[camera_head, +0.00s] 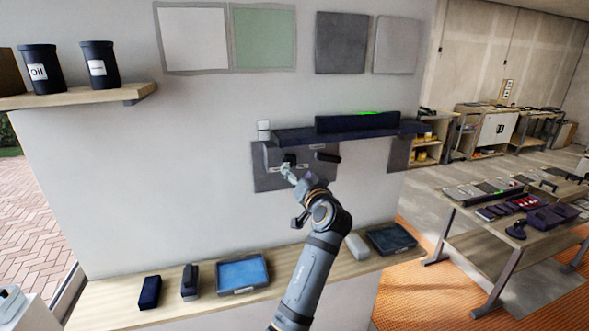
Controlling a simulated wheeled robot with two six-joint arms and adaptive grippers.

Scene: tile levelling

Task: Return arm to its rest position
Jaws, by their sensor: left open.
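My left arm (312,265) reaches up from the bottom middle of the head view towards the wall. My left gripper (287,171) is open, in front of the grey tile (263,181) mounted below the dark wall shelf (291,136). A small dark piece (290,158) shows right by the fingertips, and I cannot tell whether they touch it. Another dark piece (327,157) sticks out from the wall to the right of the gripper. My right gripper is not in view.
A long dark level with a green glow (357,123) lies on the wall shelf. Below, a wooden ledge (115,302) holds a blue tray (242,273), a dark tray (391,239) and small tools. Canisters stand on the upper left shelf (75,99). A workbench (455,196) stands at right.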

